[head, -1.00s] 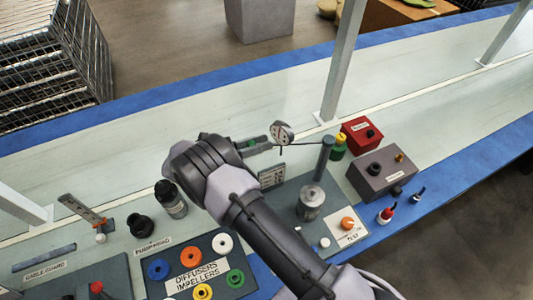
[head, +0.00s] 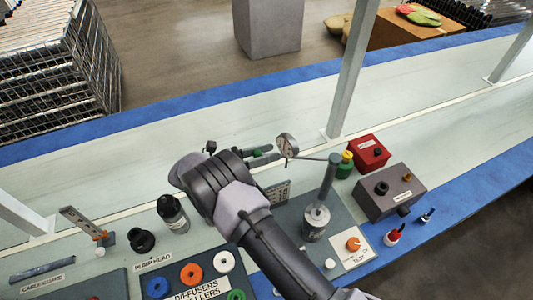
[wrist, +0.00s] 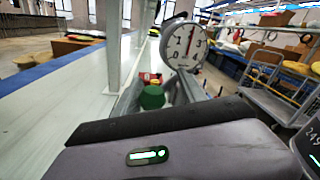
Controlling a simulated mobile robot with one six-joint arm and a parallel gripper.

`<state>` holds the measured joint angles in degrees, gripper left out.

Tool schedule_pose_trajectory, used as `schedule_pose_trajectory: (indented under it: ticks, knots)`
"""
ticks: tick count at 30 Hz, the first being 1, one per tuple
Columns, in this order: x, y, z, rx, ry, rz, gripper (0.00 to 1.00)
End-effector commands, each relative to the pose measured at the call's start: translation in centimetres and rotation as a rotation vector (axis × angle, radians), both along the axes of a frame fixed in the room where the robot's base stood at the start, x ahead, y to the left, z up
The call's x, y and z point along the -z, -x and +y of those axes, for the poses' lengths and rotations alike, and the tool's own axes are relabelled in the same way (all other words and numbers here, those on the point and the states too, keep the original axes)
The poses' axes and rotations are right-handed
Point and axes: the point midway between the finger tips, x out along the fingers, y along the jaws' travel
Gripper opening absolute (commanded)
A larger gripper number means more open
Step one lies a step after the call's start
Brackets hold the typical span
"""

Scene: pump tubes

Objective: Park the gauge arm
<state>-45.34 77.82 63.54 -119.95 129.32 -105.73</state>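The gauge arm is a thin rod (head: 312,159) running left from a grey upright post (head: 329,182) to a round white dial (head: 287,146). The dial faces my wrist camera, upright, with large numbers and a red needle (wrist: 188,45). My gripper (head: 272,155) is just left of the dial, its fingers pointing right towards it. The two fingers look apart, with a green piece (wrist: 152,97) showing between them. I see no contact with the dial or rod.
A white pillar (head: 352,75) rises behind the dial. Black bottle (head: 172,213) and diffusers tray (head: 158,290) lie left. The pale bench behind is clear.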

Motion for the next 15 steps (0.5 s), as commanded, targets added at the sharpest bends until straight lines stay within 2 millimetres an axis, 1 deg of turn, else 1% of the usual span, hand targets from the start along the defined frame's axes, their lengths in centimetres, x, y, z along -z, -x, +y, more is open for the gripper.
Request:
schedule_pose_trajectory:
  ticks: [8,11,15]
  knots:
    - [0.0,0.2,0.3,0.003,-0.001,0.0,0.48]
    - [0.0,0.7,1.4,0.001,0.0,-0.001,0.48]
    - [0.0,1.9,4.1,0.0,-0.002,-0.002,0.48]
